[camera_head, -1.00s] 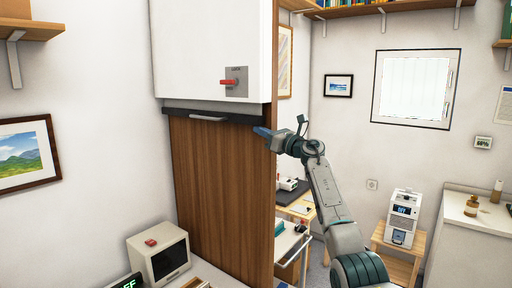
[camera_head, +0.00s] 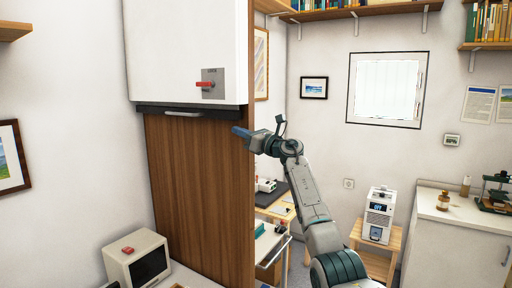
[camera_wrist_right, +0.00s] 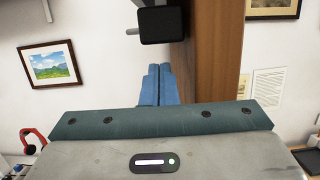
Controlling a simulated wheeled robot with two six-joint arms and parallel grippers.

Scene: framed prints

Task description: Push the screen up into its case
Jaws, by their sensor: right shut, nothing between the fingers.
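The white case (camera_head: 180,45) hangs high on the left in the head view. The screen's dark bottom bar (camera_head: 150,108), with a pale pull handle (camera_head: 184,114), sits right under the case's lower edge. No screen cloth shows below the bar. The bar's dark end also shows at the top of the right wrist view (camera_wrist_right: 163,26). My right gripper (camera_head: 238,131) is shut and empty, its blue fingers together. It is just below the bar's right end, in front of the wooden panel; contact is not visible. The fingers also show in the wrist view (camera_wrist_right: 154,84). My left gripper is out of view.
A brown wooden panel (camera_head: 195,185) stands behind and below the bar. A red-handled switch (camera_head: 207,85) is on the case front. A small monitor (camera_head: 138,260) stands at lower left. A low table and stand are to the right.

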